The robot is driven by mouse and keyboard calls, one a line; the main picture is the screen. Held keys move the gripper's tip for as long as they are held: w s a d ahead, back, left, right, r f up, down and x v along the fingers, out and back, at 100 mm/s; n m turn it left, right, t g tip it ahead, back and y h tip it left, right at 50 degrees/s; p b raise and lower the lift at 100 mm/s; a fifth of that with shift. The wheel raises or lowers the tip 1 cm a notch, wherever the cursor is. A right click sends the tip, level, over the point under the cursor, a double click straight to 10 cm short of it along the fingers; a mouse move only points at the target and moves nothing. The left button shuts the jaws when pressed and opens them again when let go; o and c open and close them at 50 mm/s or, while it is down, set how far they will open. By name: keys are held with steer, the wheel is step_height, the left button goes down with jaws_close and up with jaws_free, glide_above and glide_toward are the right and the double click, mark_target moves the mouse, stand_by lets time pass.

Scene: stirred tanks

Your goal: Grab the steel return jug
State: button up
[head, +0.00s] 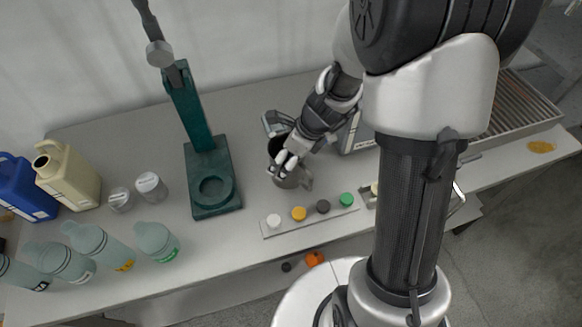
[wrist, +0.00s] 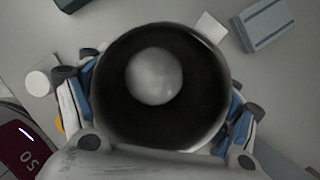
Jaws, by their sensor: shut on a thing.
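The steel return jug (head: 292,180) is a grey metal vessel on the bench, right of the green stand. My gripper (head: 283,164) is at its rim from above and hides part of it. In the wrist view the jug (wrist: 205,55) fills the middle, its round dark mouth facing the camera with a pale round patch inside. My gripper's fingers (wrist: 160,110) lie on its left and right sides, shut on it. I cannot tell whether its base touches the bench.
A green stand (head: 213,172) is to the left. A strip with white, yellow, dark and green caps (head: 299,213) lies in front. Bottles (head: 158,241) and jerrycans (head: 68,175) stand at the left. A grey-blue block (wrist: 264,22) is close by in the wrist view.

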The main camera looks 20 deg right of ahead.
steer(key=c, duration=0.6)
steer(key=shift+c, duration=0.2)
steer(key=shift+r, duration=0.1)
